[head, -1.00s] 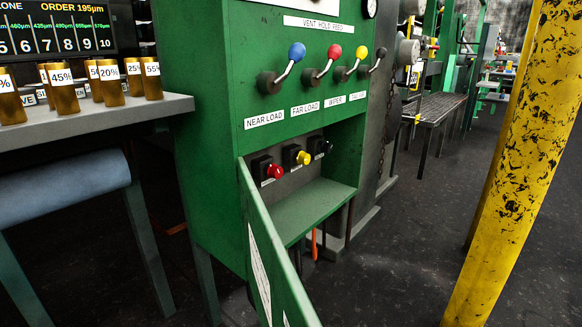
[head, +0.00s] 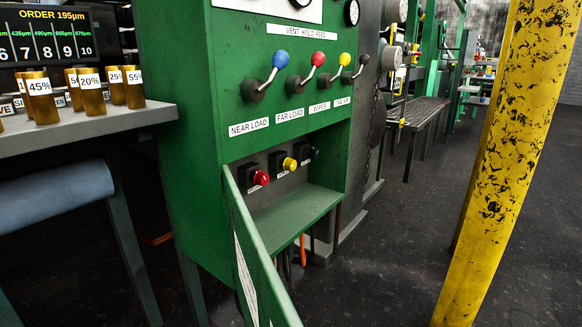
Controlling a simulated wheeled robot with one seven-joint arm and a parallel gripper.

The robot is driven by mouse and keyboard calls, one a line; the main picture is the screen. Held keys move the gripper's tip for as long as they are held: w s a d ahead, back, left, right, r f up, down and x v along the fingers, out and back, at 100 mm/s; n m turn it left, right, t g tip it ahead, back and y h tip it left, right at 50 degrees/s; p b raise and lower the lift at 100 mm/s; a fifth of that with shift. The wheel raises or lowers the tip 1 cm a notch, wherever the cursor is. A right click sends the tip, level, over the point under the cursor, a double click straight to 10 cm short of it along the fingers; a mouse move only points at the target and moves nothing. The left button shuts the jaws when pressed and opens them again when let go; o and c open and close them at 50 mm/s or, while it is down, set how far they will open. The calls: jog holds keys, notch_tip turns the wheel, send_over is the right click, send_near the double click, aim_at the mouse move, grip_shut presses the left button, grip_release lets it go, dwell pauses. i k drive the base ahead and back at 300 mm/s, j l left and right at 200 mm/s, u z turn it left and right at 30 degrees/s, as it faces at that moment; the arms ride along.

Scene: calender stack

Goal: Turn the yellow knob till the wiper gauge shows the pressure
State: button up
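The yellow knob (head: 290,163) sits in the open recess of the green cabinet (head: 180,150), between a red knob (head: 261,178) and a dark blue knob (head: 313,153). Above, a yellow-balled lever (head: 344,60) stands over the label reading WIPER (head: 320,107). Two gauges show only in part at the top edge, one a round dial (head: 352,12); their readings cannot be made out, and I cannot tell which is the wiper gauge. My gripper is not in view.
The cabinet's green door (head: 250,250) stands open towards me, left of the recess. A bench with amber jars (head: 90,90) is at left. A worn yellow post (head: 500,150) stands at right. Dark floor (head: 385,260) lies clear between cabinet and post.

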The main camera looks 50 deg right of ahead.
aim_at(289, 165)
jog(key=i+l+z, duration=0.2)
jog(key=l, duration=0.2)
jog(key=i+l+z, duration=0.2)
jog(key=l, duration=0.15)
jog(key=l+z, duration=0.2)
jog(key=l, duration=0.15)
jog(key=i, duration=0.05)
